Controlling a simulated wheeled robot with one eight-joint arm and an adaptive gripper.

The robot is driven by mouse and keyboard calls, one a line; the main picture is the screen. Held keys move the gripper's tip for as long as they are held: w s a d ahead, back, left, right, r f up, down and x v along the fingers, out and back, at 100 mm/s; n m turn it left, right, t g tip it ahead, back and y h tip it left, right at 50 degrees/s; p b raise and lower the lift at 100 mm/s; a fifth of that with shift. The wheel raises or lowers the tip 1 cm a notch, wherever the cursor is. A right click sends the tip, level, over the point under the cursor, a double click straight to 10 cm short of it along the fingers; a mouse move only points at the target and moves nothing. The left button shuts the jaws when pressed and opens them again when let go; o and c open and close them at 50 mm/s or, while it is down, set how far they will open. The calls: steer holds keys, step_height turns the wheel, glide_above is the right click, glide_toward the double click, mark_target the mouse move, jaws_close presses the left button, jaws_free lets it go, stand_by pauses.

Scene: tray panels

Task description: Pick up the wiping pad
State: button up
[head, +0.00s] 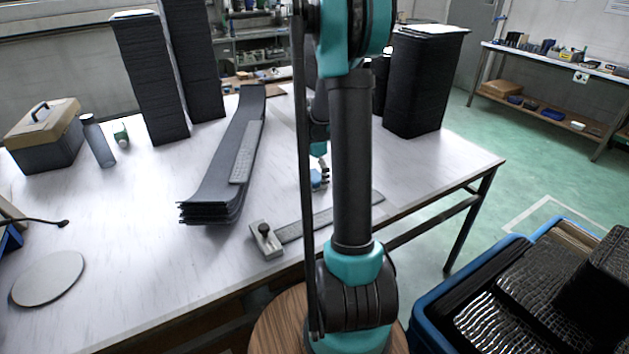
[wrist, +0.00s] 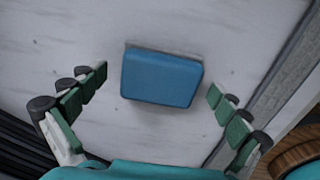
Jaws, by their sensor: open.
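The wiping pad is a blue block (wrist: 162,78) with a thin grey edge along its far side. It lies on the white tabletop in the middle of the wrist view. My gripper (wrist: 158,82) is open, with one finger to the left of the pad and one to the right. Neither finger appears to touch it, and clear table shows on both sides. In the head view my arm hides much of the gripper. A small blue patch (head: 318,180) beside the arm seems to be the pad, but most of it is covered.
A grey ruler with a clamp-like block (head: 266,240) lies at the table's front edge. Stacked dark curved panels (head: 215,185) lie left of my arm. Tall dark stacks (head: 150,80) stand behind. A toolbox (head: 45,140) and a round disc (head: 48,278) are at the left.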

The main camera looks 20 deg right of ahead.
mark_target(315, 175)
steer(key=c, duration=1.3)
steer(key=shift+c, duration=0.2)
step_height(315, 175, up, 20)
steer(key=o, duration=0.5)
steer(key=shift+c, duration=0.2)
steer(key=c, duration=0.3)
